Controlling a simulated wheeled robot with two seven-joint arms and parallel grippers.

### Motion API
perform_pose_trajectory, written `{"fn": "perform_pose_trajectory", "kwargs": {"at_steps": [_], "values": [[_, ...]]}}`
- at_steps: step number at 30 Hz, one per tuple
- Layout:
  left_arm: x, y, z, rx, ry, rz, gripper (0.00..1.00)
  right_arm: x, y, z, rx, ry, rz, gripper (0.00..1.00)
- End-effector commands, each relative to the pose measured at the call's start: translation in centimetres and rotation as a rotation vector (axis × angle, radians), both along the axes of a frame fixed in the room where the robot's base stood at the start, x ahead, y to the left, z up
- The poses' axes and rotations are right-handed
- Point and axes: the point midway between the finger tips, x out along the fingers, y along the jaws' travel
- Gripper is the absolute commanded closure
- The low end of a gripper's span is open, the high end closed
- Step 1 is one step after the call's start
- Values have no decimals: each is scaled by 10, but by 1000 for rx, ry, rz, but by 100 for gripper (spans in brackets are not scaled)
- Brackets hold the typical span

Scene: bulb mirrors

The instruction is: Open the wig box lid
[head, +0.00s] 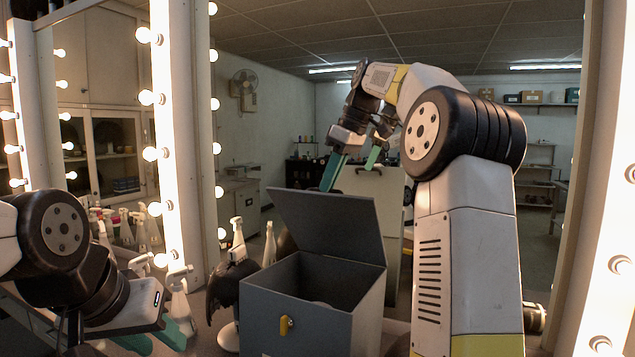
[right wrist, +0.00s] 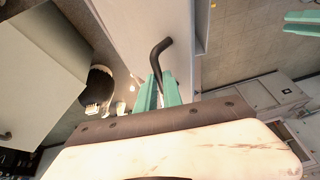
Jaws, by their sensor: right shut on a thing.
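The grey wig box (head: 300,315) stands in the middle of the counter, with a yellow latch (head: 287,324) on its front. Its lid (head: 330,225) is raised steeply at the back, and the dark inside shows with something pale at the bottom. My right gripper (head: 331,172) is at the lid's top left edge, partly hidden behind it. In the right wrist view its teal fingers (right wrist: 157,95) are shut on a dark bent handle (right wrist: 160,58) against a pale panel. My left gripper (head: 154,340) is low at the left, open and empty, away from the box.
A dark wig on a stand (head: 229,290) stands close to the box's left side. White spray bottles (head: 178,293) stand near my left gripper. Lit bulb strips (head: 172,130) frame the mirror behind, which reflects the room. My right arm fills the right side.

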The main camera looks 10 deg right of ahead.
Motion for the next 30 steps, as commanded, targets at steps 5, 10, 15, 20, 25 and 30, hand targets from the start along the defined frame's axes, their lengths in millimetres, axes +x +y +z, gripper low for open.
{"fn": "perform_pose_trajectory", "kwargs": {"at_steps": [5, 10, 15, 20, 25, 30], "values": [[0, 0, 0, 0, 0, 0, 64, 1, -2, -4, -5, 9, -3, 100], [0, 0, 0, 0, 0, 0, 64, 1, -3, -5, -6, 9, -3, 100], [0, 0, 0, 0, 0, 0, 64, 1, -3, -5, -6, 10, -4, 100], [0, 0, 0, 0, 0, 0, 64, 1, -3, -5, -6, 10, -4, 100], [0, 0, 0, 0, 0, 0, 64, 1, -3, -5, -6, 10, -4, 100], [0, 0, 0, 0, 0, 0, 64, 1, -3, -5, -6, 10, -4, 70]]}}
